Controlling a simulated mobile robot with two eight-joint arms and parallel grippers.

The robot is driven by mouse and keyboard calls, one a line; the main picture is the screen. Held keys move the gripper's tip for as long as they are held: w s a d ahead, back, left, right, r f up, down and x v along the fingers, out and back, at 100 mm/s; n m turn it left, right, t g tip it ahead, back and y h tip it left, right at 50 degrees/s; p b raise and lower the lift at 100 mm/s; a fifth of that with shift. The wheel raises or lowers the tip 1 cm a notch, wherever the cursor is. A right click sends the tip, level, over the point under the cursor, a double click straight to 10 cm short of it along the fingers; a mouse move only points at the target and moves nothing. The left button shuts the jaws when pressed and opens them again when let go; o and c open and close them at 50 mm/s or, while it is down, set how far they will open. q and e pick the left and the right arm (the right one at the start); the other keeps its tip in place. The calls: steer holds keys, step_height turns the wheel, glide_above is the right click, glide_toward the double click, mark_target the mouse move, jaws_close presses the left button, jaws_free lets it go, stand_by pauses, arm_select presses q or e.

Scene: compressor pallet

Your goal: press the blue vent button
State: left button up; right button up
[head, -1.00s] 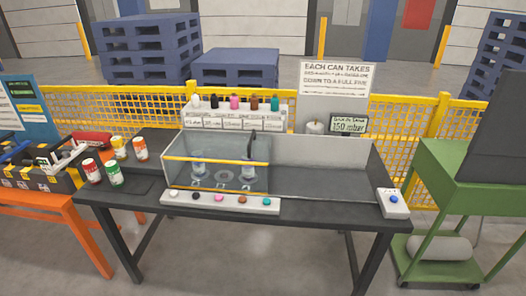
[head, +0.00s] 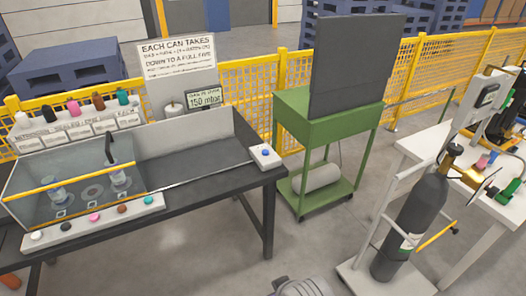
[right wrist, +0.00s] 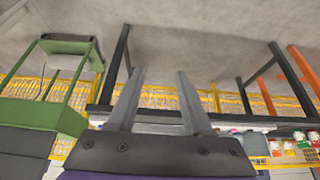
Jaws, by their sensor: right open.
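The blue vent button (head: 266,152) sits on top of a small white box (head: 268,162) at the right end of the dark workbench (head: 205,178) in the head view. Nothing touches it there. My right gripper (right wrist: 160,72) is open and empty in the right wrist view, with its two grey fingers apart. That view is upside down, with the bench and green cart beyond the fingers. I cannot make out the button in it. My left gripper is not in view.
A clear-walled tank (head: 85,180) with a strip of coloured buttons (head: 95,225) stands on the bench's left. A green cart (head: 325,125) stands right of the bench. A dark gas cylinder (head: 412,222) on a trolley stands farther right. Open floor lies before the bench.

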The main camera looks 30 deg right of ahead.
stand_by(0.4)
jaws_close()
stand_by(1.6)
